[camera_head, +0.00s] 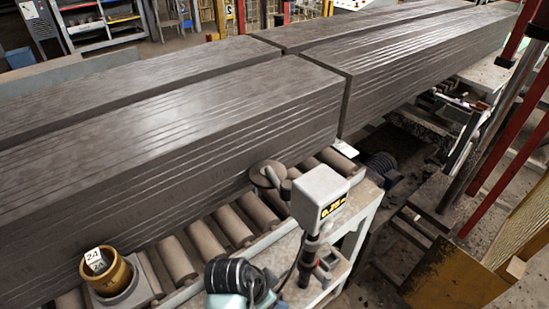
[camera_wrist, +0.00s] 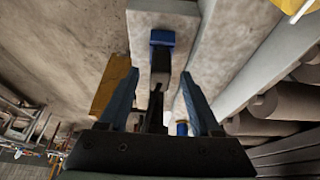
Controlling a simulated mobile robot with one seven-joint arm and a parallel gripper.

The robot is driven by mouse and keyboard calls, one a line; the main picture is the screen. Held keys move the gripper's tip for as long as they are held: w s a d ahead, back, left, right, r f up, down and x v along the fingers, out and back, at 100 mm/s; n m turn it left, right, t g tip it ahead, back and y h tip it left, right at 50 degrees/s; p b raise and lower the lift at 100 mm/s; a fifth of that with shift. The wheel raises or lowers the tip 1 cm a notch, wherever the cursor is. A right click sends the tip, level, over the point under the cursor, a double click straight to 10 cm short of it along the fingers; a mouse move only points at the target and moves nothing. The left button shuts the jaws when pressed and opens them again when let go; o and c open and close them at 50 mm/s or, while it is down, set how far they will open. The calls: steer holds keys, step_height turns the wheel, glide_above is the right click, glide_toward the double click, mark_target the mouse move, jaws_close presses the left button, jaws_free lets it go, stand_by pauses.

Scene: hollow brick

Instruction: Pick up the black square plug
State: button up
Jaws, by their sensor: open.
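I cannot clearly make out a black square plug in either view. In the wrist view my gripper (camera_wrist: 165,90) has its two dark blue-grey fingers spread apart. A narrow dark object (camera_wrist: 156,95) shows between the fingers, with a blue block (camera_wrist: 162,38) beyond it; I cannot tell whether either is the plug or whether the fingers touch anything. My gripper's fingers cannot be clearly picked out there.
Long grey ribbed slabs (camera_head: 170,130) lie across a roller conveyor (camera_head: 235,225). A yellow cup (camera_head: 108,279) with white numbered blocks (camera_head: 96,260) stands at lower left. A pale frame rail (camera_head: 365,212) edges the conveyor. Red posts (camera_head: 505,175) stand at right.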

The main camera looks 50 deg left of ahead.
steer(key=shift+w+f, duration=0.15)
steer(key=shift+f, duration=0.25)
jaws_close()
